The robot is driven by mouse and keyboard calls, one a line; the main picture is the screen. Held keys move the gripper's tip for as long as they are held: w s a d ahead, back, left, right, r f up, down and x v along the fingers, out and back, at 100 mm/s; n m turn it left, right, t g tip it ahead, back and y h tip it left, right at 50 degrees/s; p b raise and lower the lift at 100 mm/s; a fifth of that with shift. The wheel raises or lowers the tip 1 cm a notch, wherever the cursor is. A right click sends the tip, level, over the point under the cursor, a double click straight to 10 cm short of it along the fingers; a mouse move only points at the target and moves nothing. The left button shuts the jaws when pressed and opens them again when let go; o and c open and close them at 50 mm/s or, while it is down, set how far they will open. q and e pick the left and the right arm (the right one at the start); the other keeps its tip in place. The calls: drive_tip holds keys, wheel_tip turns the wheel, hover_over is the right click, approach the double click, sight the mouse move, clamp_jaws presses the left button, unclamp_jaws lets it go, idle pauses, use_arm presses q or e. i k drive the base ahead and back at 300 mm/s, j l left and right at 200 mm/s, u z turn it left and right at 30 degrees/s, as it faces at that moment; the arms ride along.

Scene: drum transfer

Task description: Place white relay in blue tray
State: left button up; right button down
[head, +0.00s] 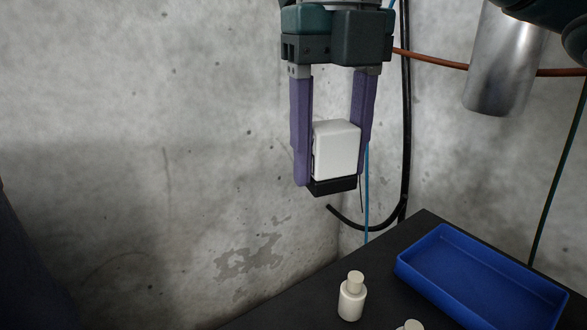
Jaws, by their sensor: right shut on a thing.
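The white relay (337,149), a white block with a black base, is held between the purple fingers of my right gripper (333,150). The gripper points down and is shut on the relay, high in front of the concrete wall. The blue tray (420,283) lies on the dark table at the lower right, below and to the right of the relay. The part of the tray's inside that shows is empty. The relay is apart from the tray and the table. My left gripper is not in view.
A small white bottle (352,297) stands on the dark table (290,308) left of the tray. Another pale object (411,325) is cut off at the bottom edge. Cables run along the wall behind my gripper.

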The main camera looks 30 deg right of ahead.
sight(456, 277)
drive_tip(key=i+z, duration=0.2)
drive_tip(key=z, duration=0.2)
drive_tip(key=i+z, duration=0.2)
drive_tip(key=z, duration=0.25)
drive_tip(key=i+j+z, duration=0.15)
drive_tip(key=z, duration=0.25)
drive_tip(key=i+j+z, duration=0.15)
drive_tip(key=z, duration=0.25)
drive_tip(key=i+j+z, duration=0.15)
drive_tip(key=j+z, duration=0.15)
drive_tip(key=z, duration=0.15)
drive_tip(key=i+j+z, duration=0.1)
drive_tip(key=j+z, duration=0.15)
drive_tip(key=z, duration=0.15)
